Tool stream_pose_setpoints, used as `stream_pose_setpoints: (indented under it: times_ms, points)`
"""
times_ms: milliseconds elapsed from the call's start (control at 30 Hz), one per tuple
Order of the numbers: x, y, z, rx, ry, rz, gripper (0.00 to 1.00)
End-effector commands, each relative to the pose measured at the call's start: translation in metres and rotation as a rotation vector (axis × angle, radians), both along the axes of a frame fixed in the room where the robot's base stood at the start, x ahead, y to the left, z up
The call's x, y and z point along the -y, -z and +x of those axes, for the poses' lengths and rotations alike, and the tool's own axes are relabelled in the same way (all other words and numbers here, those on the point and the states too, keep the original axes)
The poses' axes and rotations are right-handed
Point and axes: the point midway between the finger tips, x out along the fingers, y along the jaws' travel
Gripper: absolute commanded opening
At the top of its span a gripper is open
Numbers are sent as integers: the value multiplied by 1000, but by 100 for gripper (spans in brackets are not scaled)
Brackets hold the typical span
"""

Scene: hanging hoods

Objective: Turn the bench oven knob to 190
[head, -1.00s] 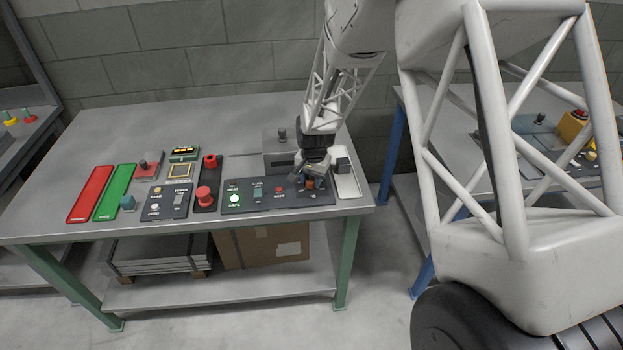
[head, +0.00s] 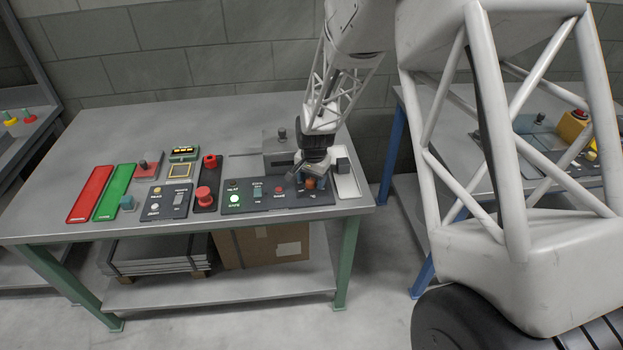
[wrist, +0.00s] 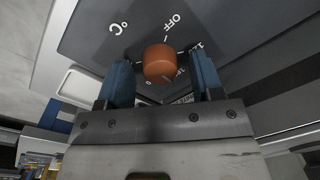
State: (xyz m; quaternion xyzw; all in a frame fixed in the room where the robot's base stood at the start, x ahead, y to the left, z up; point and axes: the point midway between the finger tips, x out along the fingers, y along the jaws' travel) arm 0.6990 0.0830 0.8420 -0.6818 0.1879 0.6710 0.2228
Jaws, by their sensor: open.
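The oven knob is a small round orange-brown knob (wrist: 159,62) on a dark panel marked °C and OFF. In the wrist view it sits between the two blue fingers of my gripper (wrist: 163,80), with a gap visible on the right side. The gripper is open around the knob. Some scale numbers beside the knob are partly hidden, and I cannot read 190 or the knob's setting. In the head view my gripper (head: 308,180) is over the right end of the dark control panel (head: 262,203), with the knob small between its fingers.
Left of the gripper, the panel carries a lit green button (head: 234,198) and a red button. Further left stand a red mushroom button (head: 204,195), green and red strips. A grey block with a dark knob (head: 281,134) stands behind. The back left of the bench is clear.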

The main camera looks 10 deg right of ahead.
Motion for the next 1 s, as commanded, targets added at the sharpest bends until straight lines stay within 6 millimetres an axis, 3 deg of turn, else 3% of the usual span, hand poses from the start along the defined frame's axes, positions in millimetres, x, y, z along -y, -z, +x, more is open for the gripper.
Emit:
stream_pose_setpoints:
  times_ms: [367,800,1000]
  points:
    - [1,-12,0,1,0,0,60]
    - [3,-64,-2,1,0,0,60]
    - [3,-76,-2,0,0,0,60]
